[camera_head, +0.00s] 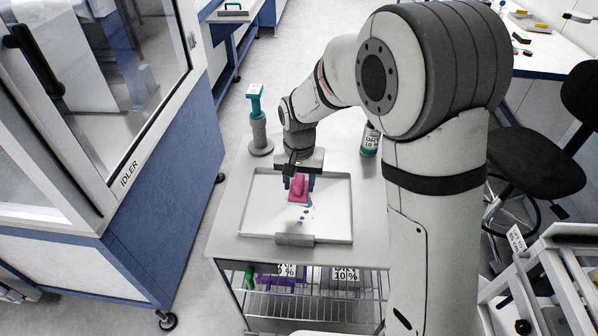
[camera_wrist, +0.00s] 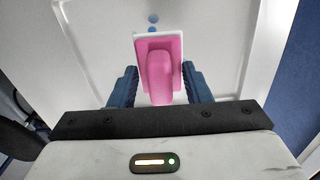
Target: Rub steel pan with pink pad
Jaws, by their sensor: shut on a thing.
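The steel pan (camera_head: 333,221) is a shallow, light-coloured tray on the cart top, with a grey handle or bar (camera_head: 295,240) at its front edge. Blue spots (camera_head: 304,216) mark its floor near the middle, and some show in the wrist view (camera_wrist: 153,20). The pink pad (camera_head: 298,187) has a raised pink grip and a pale edge. My gripper (camera_head: 297,183) is over the pan, shut on the pink pad; its blue fingers flank the pad's grip in the wrist view (camera_wrist: 155,88). I cannot tell whether the pad touches the pan floor.
A teal-topped grey stand (camera_head: 258,125) is at the cart's back left. A labelled bottle (camera_head: 370,140) stands at the back right, near my arm. Labelled bins (camera_head: 345,277) sit on the wire shelf below. A glass-doored cabinet is left, a black chair (camera_head: 540,155) right.

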